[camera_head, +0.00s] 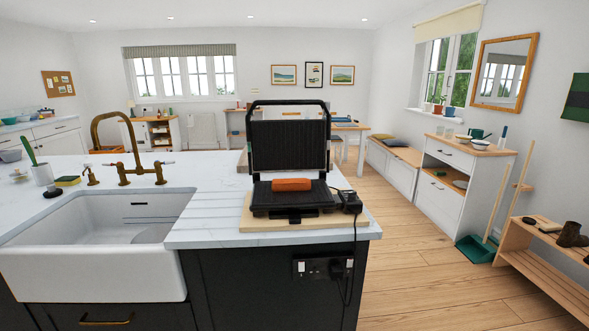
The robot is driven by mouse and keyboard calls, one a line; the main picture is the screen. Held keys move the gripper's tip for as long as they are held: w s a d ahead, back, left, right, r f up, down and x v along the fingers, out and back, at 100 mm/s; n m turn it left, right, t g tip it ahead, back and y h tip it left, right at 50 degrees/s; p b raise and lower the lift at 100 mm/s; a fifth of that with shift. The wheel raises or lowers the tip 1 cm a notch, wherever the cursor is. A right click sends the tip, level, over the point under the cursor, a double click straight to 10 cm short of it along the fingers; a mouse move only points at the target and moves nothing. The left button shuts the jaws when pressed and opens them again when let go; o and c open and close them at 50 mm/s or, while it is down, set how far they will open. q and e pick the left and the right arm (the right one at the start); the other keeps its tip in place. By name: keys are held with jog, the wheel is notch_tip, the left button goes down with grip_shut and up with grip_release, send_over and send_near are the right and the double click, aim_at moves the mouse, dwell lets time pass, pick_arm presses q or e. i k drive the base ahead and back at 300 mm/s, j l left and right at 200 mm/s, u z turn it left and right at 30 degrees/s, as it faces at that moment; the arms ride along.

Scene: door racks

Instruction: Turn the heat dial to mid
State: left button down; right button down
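A black contact grill (290,140) stands open on a wooden board (270,223) at the right end of the counter. Its ribbed lid is raised upright. An orange-brown piece of food (291,185) lies on the lower plate. A small dark control box (349,201) sits at the grill's right side, with a cord hanging down to a wall socket. A heat dial cannot be made out clearly at this size, so its setting cannot be told. Neither of my grippers is in view.
A white sink (95,262) with a brass tap (122,150) is left of the grill. The marble counter (215,205) between them is clear. Open wooden floor (430,270) lies to the right, before a low rack (545,265) and a green dustpan (475,248).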

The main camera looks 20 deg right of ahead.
aim_at(352, 196)
jog(key=l, duration=1.35)
jog(key=i+l, duration=0.1)
jog(key=l, duration=1.25)
